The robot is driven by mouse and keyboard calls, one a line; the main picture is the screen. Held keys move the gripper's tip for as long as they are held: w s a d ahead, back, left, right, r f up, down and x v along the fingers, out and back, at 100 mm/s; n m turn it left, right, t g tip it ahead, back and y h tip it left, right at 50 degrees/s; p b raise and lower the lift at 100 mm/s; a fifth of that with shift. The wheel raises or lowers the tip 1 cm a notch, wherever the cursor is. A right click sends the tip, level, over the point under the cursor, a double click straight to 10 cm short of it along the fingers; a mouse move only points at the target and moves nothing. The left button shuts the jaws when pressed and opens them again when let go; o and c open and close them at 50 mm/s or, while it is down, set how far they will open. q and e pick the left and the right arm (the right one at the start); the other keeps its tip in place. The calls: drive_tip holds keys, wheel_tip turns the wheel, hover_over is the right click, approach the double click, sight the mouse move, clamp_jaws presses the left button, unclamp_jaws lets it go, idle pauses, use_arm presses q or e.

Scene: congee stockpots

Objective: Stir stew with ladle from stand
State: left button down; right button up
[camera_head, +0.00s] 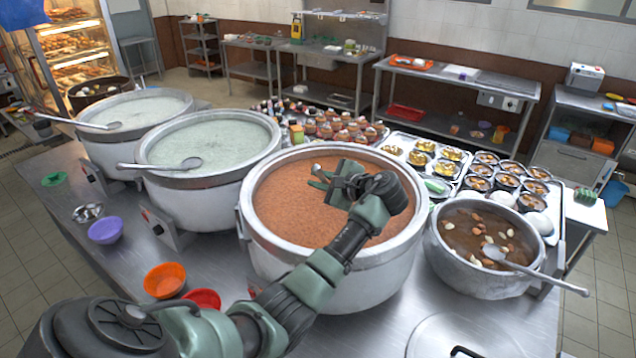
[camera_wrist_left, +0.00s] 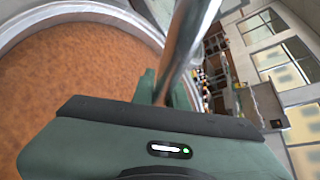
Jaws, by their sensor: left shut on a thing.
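The large pot (camera_head: 247,222) in the middle of the counter is full of orange-brown stew (camera_head: 290,205). The stew (camera_wrist_left: 75,95) also fills the left of the left wrist view. My left gripper (camera_head: 325,181) is over this stew, shut on a metal ladle. Its shiny shaft (camera_wrist_left: 187,45) rises from between the fingers in the left wrist view. The ladle's bowl is not visible, so I cannot tell whether it is in the stew. I cannot make out a ladle stand. My right gripper is not in view.
Two pots of pale congee (camera_head: 212,140) (camera_head: 150,105) stand to the left, each with a ladle across its rim. A smaller pot of brown stew (camera_head: 470,270) with its own ladle (camera_head: 540,271) stands close on the right. Orange (camera_head: 164,280) and purple (camera_head: 105,230) bowls sit at front left.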

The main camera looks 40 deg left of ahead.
use_arm(q)
wheel_tip(320, 180, up, 14)
idle(1.1)
drive_tip(key=shift+n+t+y+b, duration=0.5)
drive_tip(key=shift+n+y+b, duration=0.1)
drive_tip(key=shift+b, duration=0.7)
